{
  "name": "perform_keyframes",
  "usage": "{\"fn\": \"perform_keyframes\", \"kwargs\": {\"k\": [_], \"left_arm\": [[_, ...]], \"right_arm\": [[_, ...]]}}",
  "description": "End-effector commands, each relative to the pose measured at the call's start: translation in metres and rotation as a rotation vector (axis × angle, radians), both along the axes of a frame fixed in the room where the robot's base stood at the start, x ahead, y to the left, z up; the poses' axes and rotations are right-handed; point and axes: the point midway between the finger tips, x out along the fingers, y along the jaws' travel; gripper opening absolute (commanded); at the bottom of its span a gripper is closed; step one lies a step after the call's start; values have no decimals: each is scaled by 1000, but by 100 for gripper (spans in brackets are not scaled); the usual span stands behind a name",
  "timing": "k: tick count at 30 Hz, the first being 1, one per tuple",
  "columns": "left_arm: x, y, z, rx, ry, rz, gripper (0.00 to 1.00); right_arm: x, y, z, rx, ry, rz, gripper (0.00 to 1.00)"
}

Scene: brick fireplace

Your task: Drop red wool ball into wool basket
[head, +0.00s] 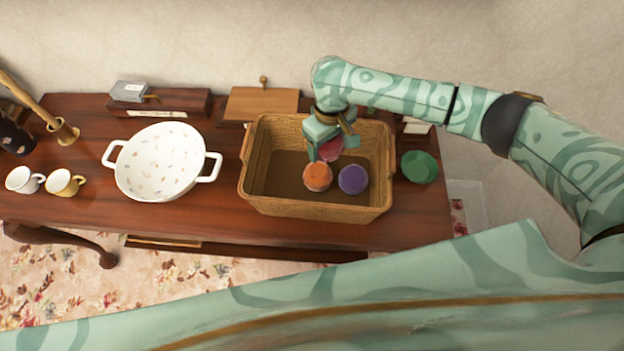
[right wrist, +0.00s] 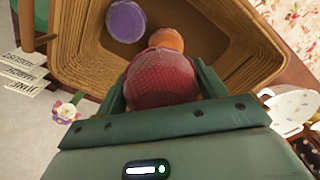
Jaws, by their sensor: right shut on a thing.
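The red wool ball (head: 331,149) is held between the fingers of my right gripper (head: 327,146), which is shut on it. The ball fills the middle of the right wrist view (right wrist: 162,80), between the two green fingers. The gripper points down over the wool basket (head: 262,200), a rectangular wicker basket on the wooden table. An orange wool ball (head: 317,177) and a purple wool ball (head: 353,179) lie inside the basket. In the head view the red ball shows just behind them, partly hidden by the gripper. My left gripper is not in view.
A white two-handled bowl (head: 158,162) stands left of the basket. Two cups (head: 64,182) are at the table's left. A wooden box (head: 262,104) lies behind the basket.

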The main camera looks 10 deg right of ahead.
Motion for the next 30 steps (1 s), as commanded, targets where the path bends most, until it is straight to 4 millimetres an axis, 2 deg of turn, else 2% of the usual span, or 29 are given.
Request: {"fn": "perform_keyframes", "kwargs": {"k": [1, 3, 13, 14, 16, 17, 26, 30], "left_arm": [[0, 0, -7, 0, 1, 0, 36], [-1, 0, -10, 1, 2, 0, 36], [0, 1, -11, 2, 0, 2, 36], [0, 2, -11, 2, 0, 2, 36], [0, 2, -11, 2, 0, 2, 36], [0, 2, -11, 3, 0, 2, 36], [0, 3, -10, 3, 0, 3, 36], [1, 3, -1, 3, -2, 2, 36]], "right_arm": [[0, 0, -6, 1, 0, 1, 48], [0, 0, -7, 1, 0, 1, 48], [0, 0, -6, 1, -2, 0, 48], [0, 0, -6, 1, -2, 0, 73], [0, 0, -6, 1, -2, 0, 92], [0, 0, -6, 1, -2, 0, 95], [0, 0, -4, 1, -2, 0, 95], [1, 1, 16, 2, -4, 1, 95]]}}
